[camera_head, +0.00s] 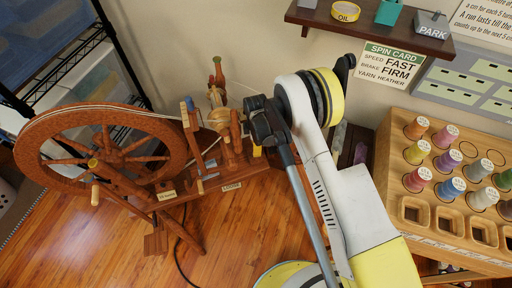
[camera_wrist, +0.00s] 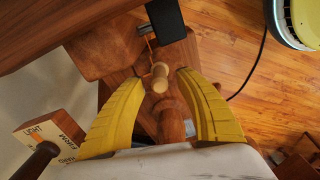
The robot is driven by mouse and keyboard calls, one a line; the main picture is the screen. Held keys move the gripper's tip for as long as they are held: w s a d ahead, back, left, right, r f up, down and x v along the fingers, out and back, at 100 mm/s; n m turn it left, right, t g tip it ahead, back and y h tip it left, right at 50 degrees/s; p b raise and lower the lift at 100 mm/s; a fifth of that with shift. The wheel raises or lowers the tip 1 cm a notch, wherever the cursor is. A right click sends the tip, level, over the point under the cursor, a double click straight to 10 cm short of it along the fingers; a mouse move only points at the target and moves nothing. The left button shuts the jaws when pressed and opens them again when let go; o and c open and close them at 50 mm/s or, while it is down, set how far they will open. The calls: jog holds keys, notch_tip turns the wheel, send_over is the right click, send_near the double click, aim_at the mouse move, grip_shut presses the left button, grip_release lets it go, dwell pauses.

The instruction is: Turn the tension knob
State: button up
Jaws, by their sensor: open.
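The spinning wheel (camera_head: 100,150) stands at the left of the head view, on its wooden base. In the wrist view, a small pale wooden knob (camera_wrist: 157,82) with a rounded end, likely the tension knob, sits near a darker turned wooden post (camera_wrist: 172,122). My gripper (camera_wrist: 160,76) is open, with one yellow finger on each side of the knob. Gaps show between the fingers and the knob; I cannot tell how deep the knob sits between them. In the head view, my arm hides most of the gripper and the knob; only a bit of yellow shows.
A rack of thread spools (camera_head: 445,190) stands right in the head view. A shelf (camera_head: 370,24) is above. A dark cord (camera_head: 180,258) lies on the floor.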

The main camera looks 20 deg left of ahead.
grip_shut()
jog(key=shift+m, duration=0.3)
jog(key=shift+m, duration=2.6)
grip_release()
